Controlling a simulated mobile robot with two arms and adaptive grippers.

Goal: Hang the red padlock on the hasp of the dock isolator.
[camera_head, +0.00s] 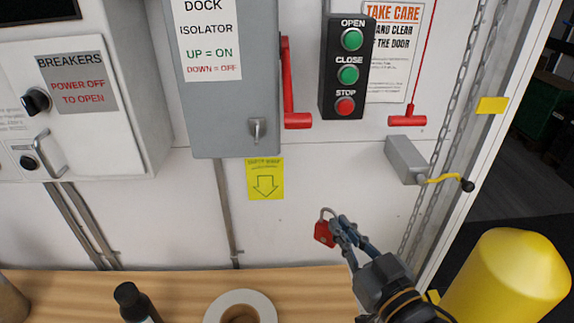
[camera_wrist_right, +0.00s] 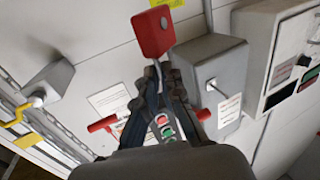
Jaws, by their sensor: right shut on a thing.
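The red padlock (camera_head: 324,233) is held in the tips of my right gripper (camera_head: 343,230), with its grey shackle upward in the head view. In the right wrist view the padlock (camera_wrist_right: 152,31) sticks out beyond the fingertips (camera_wrist_right: 160,80). I cannot tell whether the shackle is open. The grey dock isolator (camera_head: 227,100) is on the wall, up and left of the padlock. Its metal hasp (camera_head: 257,129) is on the lower right of its front, apart from the padlock. The isolator's red handle (camera_head: 297,120) points down. My left gripper is not in view.
A wooden bench (camera_head: 180,285) runs below, with a tape roll (camera_head: 262,303) and dark bottle (camera_head: 130,299). A push-button box (camera_head: 347,70), red pull handle (camera_head: 407,120) and grey box with yellow crank (camera_head: 405,158) are at right. A yellow bollard (camera_head: 510,275) stands lower right.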

